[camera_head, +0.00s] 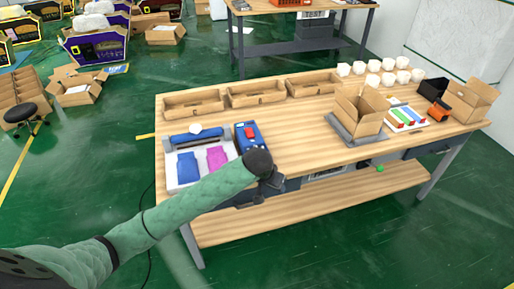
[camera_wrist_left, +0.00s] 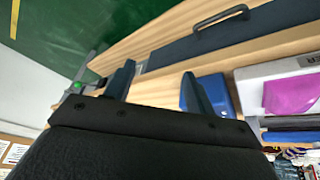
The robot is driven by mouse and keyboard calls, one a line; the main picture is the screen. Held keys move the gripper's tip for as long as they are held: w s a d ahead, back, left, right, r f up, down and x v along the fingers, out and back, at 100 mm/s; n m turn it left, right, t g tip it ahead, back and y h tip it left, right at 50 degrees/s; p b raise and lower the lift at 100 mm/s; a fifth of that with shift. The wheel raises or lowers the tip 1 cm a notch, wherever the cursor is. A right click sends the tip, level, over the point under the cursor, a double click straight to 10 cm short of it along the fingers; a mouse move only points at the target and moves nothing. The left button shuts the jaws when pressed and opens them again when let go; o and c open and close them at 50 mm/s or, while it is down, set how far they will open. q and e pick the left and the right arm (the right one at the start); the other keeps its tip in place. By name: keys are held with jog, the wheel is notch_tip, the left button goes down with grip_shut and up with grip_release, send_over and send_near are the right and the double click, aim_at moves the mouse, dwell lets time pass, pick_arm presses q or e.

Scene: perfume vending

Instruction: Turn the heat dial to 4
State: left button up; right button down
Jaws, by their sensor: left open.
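The blue device (camera_head: 249,138) with a red part on its top stands at the left of the wooden table. No heat dial or numbers can be made out; my dark wrist (camera_head: 260,163) covers the device's near end. My left gripper (camera_head: 272,186) is at the table's front edge, just in front of the device. In the left wrist view my left gripper (camera_wrist_left: 159,72) is open with nothing between its fingers. The blue device (camera_wrist_left: 222,92) shows there behind and right of the right finger, partly hidden. My right gripper is not in view.
A white sealer (camera_head: 176,187) with blue and magenta packets lies left of the device. Cardboard trays (camera_head: 256,95) line the back edge. An open carton (camera_head: 357,112), white cups and other boxes stand at right. The table's middle (camera_head: 300,130) is bare. A drawer handle (camera_wrist_left: 221,17) shows in the wrist view.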

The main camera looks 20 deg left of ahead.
aim_at(257, 147)
pick_arm(q)
jog(key=w+a+r+n, duration=0.1)
jog(key=w+a, duration=0.2)
jog(key=w, duration=0.1)
jog(key=w+a+r+n+y, duration=0.1)
jog(key=w+a+r, duration=0.1)
jog(key=w+a, duration=0.2)
jog(key=w+a+r+y+p, duration=0.1)
jog(key=w+a+r, duration=0.1)
jog(key=w, duration=0.3)
jog(key=shift+w+a+r+n, duration=0.15)
jog(key=shift+w+a+n, duration=0.25)
jog(key=shift+a, duration=0.3)
jog(key=shift+p+x, duration=1)
jog(key=shift+x, duration=1.75)
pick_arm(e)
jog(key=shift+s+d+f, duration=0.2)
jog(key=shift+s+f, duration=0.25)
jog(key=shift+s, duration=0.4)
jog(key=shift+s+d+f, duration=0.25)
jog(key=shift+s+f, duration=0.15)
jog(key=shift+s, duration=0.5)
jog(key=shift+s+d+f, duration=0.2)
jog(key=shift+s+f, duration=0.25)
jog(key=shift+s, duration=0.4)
pick_arm(q)
jog(key=shift+s, duration=0.1)
jog(key=c, duration=1)
